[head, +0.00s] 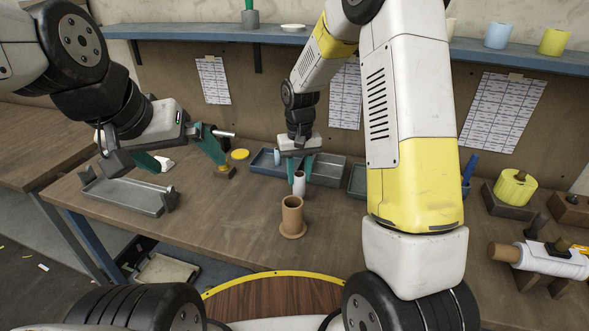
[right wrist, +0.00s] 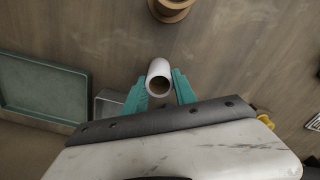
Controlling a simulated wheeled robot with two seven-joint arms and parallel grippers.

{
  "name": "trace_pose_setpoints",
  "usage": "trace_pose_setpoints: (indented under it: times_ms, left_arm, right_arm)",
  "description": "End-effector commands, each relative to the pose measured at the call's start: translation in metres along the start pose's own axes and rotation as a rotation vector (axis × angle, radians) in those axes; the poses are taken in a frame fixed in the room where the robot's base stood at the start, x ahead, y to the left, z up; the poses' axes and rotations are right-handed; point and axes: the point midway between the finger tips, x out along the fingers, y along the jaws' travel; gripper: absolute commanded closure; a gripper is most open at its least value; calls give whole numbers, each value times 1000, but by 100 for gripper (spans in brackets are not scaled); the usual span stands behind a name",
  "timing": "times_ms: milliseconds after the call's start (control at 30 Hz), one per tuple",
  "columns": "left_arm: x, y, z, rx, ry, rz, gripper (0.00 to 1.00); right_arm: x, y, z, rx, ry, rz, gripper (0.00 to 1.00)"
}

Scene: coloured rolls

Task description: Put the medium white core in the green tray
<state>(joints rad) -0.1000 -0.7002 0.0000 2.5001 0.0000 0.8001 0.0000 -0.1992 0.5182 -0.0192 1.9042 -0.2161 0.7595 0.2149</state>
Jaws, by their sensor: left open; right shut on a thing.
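The white core (head: 299,184) is a short hollow tube, held upright between the teal fingers of my right gripper (head: 296,170). In the right wrist view the white core (right wrist: 159,72) shows its open end between the two fingers (right wrist: 160,92). The green tray (head: 357,181) is mostly hidden behind my right arm in the head view. In the right wrist view the green tray (right wrist: 40,86) is at the left, looks empty, and lies apart from the core. My left gripper (head: 179,156) is open and empty above the left of the bench.
A grey divided tray (head: 328,168) lies behind the held core. A brown flanged spool (head: 292,216) stands in front of it. A grey rack (head: 128,196) is at the left. A yellow roll (head: 517,188) and a white roll (head: 550,260) are at the right.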

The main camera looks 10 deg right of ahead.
Motion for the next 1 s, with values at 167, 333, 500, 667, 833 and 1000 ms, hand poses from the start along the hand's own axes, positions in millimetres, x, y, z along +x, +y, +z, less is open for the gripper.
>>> trace_pose_setpoints:
  times_ms: [167,333,500,667,833,1000]
  left_arm:
    - [0,0,0,0,0,0,0]
    - [0,0,0,0,0,0,0]
    - [0,0,0,0,0,0,0]
    - [0,0,0,0,0,0,0]
    - [0,0,0,0,0,0,0]
    - [0,0,0,0,0,0,0]
  right_arm:
    - [24,0,0,1,-2,0,100]
    - [25,0,0,1,0,0,100]
    - [28,0,0,1,-1,0,100]
    - [27,0,0,1,0,0,45]
    - [27,0,0,0,0,0,45]
    - [23,0,0,1,1,0,45]
